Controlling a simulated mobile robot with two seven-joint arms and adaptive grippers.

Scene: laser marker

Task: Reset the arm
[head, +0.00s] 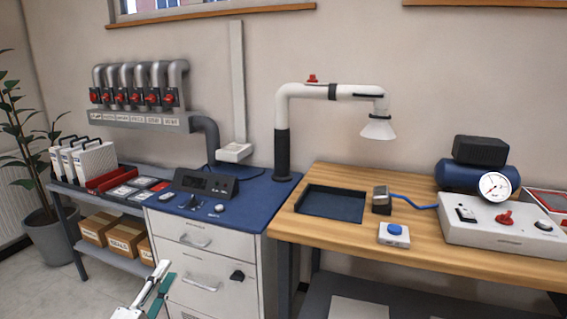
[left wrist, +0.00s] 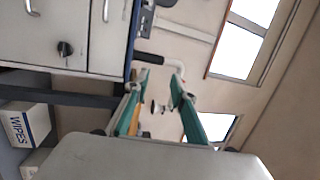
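My left gripper (head: 165,273) is at the bottom of the head view, in front of the white drawer cabinet (head: 218,262). Its white and teal fingers point up in the picture. In the left wrist view my left gripper (left wrist: 159,78) has its two teal fingers apart, with nothing between them but the distant background. My right gripper is in neither view.
A wooden bench (head: 345,252) on the right bears a dark tray (head: 332,217), a blue-button box (head: 394,234) and a gauge unit (head: 500,225). A low shelf (head: 110,264) with cartons stands left. Grey floor shows at lower left.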

